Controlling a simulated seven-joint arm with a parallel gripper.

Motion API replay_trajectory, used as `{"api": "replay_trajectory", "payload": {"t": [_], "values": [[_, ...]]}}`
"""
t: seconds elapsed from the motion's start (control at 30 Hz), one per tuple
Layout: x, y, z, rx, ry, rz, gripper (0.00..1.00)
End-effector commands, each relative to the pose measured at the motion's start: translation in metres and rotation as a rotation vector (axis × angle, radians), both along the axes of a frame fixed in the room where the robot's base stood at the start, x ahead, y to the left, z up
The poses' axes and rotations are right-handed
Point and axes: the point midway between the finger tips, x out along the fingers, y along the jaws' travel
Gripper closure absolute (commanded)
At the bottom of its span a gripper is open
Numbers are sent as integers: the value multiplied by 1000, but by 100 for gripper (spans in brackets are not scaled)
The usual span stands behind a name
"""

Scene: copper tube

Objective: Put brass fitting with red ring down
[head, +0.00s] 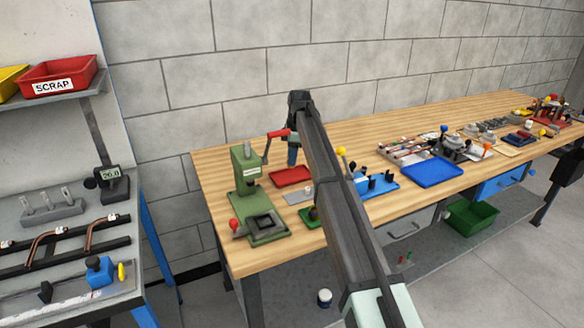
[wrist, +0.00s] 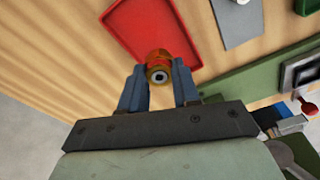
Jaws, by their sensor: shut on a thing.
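The brass fitting with red ring (wrist: 158,58) shows end-on in the wrist view, with its dark bore facing the camera. My gripper (wrist: 158,80) is shut on it, with one blue finger on each side. In the wrist view the fitting overlaps the near end of a shallow red tray (wrist: 143,20); I cannot tell whether it touches the tray. In the head view my gripper (head: 291,157) is at the back of the wooden bench, just behind the red tray (head: 290,176). The fitting is too small or hidden to make out there.
A green press (head: 247,185) with a red-handled lever stands left of the tray. A grey plate (head: 298,193) lies in front of it. A blue fixture (head: 378,184) and a blue tray (head: 433,172) are to the right. Bare wood (wrist: 60,60) lies left of the tray in the wrist view.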

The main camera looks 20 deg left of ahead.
Motion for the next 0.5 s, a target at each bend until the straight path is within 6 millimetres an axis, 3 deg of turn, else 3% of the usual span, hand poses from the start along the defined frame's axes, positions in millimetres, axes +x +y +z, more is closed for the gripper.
{"api": "replay_trajectory", "payload": {"t": [0.5], "values": [[0, 0, -43, 1, -2, -1, 100]]}}
